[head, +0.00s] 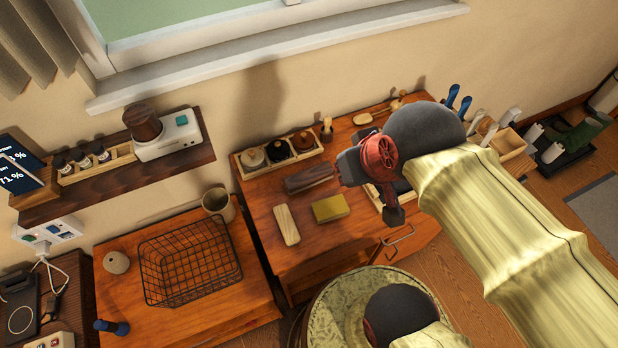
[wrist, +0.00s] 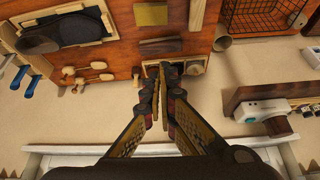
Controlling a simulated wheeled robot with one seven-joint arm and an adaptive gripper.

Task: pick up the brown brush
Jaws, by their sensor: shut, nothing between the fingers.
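The brown brush (head: 309,179) is a dark brown, block-shaped piece lying flat on the wooden bench, in front of the tray of round pots. It also shows in the wrist view (wrist: 160,46), just beyond my fingertips. My gripper (wrist: 164,72) is shut and empty, with the fingertips close together in the wrist view. In the head view the gripper's red and dark body (head: 375,160) hangs right of the brush, and its fingertips are hard to make out. I see no contact with the brush.
A yellow block (head: 331,208) and a pale wooden brush (head: 286,224) lie near the brown brush. The pot tray (head: 244,170) stands behind it against the wall. A black wire basket (head: 190,262) sits on the left cabinet beside a cup (head: 217,204). A wall shelf (head: 120,180) juts out at left.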

